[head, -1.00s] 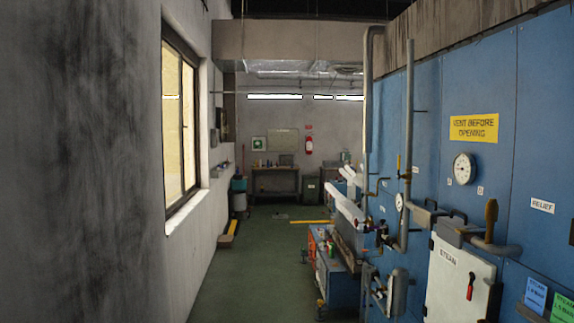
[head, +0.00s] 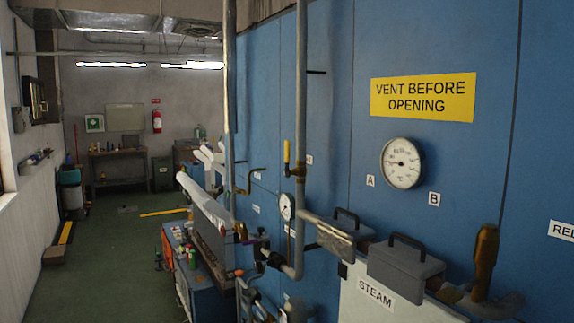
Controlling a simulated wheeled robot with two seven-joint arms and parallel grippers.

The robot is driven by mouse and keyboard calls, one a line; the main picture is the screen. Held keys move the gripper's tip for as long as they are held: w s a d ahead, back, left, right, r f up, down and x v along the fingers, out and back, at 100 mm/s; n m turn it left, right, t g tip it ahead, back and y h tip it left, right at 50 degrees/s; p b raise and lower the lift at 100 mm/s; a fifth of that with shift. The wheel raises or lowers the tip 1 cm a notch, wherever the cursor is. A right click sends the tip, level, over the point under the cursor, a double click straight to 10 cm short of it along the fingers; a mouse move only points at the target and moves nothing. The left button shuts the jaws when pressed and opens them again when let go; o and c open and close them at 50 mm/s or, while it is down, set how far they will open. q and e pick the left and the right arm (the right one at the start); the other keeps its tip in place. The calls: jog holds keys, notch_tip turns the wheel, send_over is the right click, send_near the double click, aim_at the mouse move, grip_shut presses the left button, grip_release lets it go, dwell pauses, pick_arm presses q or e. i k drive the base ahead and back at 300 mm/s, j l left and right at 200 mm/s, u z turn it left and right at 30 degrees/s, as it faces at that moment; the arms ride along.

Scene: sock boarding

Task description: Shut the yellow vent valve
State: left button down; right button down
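A yellow upright lever handle (head: 287,152) shows on the blue wall, just left of a tall grey pipe (head: 301,110). It looks like the yellow valve, but I cannot read a label on it. A brownish-yellow upright handle (head: 486,250) stands on a grey pipe fitting at the lower right. A yellow sign (head: 422,97) reads "VENT BEFORE OPENING". Below it is a round white gauge (head: 402,163), with small A and B labels under it. Neither of my grippers is in view.
Grey boxes with dark handles (head: 405,267) stick out above the STEAM panel (head: 377,293). A cluttered workbench (head: 196,280) and white leg-shaped forms (head: 205,203) stand left of the wall. Green floor (head: 110,270) is open at the left.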

aim_at(287, 159)
jog(key=i+j+z, duration=0.1)
jog(key=z, duration=0.25)
jog(key=i+j+z, duration=0.4)
jog(key=j, duration=0.2)
jog(key=i+j+z, duration=0.3)
jog(key=j+z, duration=0.15)
jog(key=j, duration=0.2)
jog(key=i+j+z, duration=0.2)
jog(key=j, duration=0.2)
jog(key=i+j, duration=0.1)
jog(key=j, duration=0.5)
jog(key=i+j, duration=0.15)
jog(key=j, duration=0.5)
jog(key=i+j+z, duration=0.1)
jog(key=j, duration=0.5)
jog(key=i+j, duration=0.1)
jog(key=j, duration=1.1)
jog(key=i+z, duration=0.05)
jog(key=i, duration=0.05)
